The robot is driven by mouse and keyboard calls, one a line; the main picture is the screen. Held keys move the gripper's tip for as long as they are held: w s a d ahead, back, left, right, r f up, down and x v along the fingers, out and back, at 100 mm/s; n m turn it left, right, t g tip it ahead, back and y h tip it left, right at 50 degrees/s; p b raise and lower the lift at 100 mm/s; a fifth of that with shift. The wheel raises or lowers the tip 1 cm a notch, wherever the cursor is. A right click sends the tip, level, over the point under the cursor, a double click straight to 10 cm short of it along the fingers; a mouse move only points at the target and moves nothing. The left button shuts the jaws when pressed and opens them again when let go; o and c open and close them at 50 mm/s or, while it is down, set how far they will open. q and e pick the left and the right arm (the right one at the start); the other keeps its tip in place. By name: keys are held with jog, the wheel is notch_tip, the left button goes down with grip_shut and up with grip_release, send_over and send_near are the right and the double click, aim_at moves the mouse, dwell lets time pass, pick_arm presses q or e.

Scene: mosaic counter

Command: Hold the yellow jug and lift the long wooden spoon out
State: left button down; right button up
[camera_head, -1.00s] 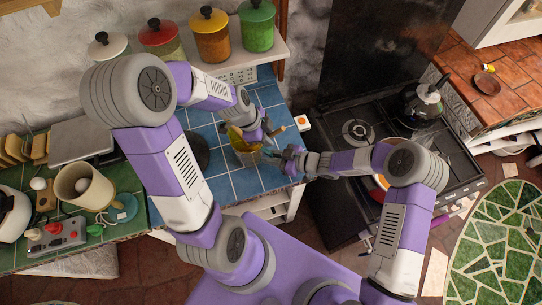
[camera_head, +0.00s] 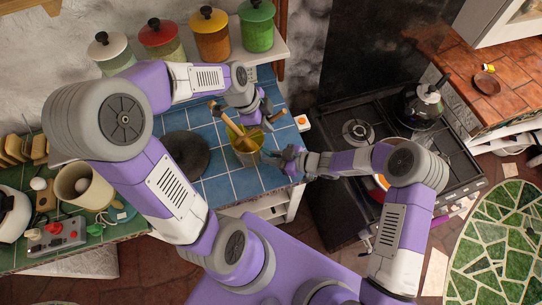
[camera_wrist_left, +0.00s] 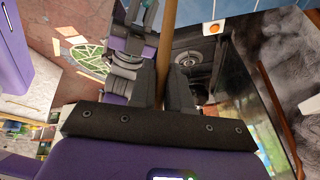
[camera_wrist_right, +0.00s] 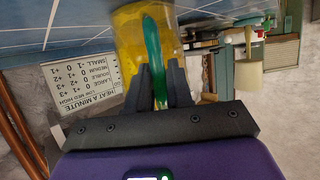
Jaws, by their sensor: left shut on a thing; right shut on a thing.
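The yellow jug (camera_head: 247,158) stands on the blue-tiled counter with wooden utensils at its mouth. In the right wrist view the jug (camera_wrist_right: 128,45) looks translucent yellow with a green handle (camera_wrist_right: 152,48). My right gripper (camera_head: 281,156) is shut on that handle at the jug's right side. My left gripper (camera_head: 264,119), above the jug, is shut on the long wooden spoon. The spoon's shaft (camera_wrist_left: 168,40) runs between its fingers in the left wrist view. Another wooden handle (camera_head: 222,113) leans out to the left. I cannot tell whether the held spoon's lower end is inside the jug.
A dark round plate (camera_head: 186,153) lies left of the jug. The stove (camera_head: 345,165) with a kettle (camera_head: 421,106) is at the right. Lidded canisters (camera_head: 209,38) stand on a shelf behind. Blue tiles (camera_head: 229,187) in front of the jug are clear.

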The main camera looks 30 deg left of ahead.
pick_arm(q)
jog(key=shift+r, duration=3.25)
pick_arm(e)
jog(key=o, duration=0.9)
jog(key=v, duration=1.2)
pick_arm(q)
jog(key=shift+s+f, duration=0.1)
pick_arm(e)
jog(key=shift+s+f, duration=0.1)
jog(key=shift+s, duration=0.05)
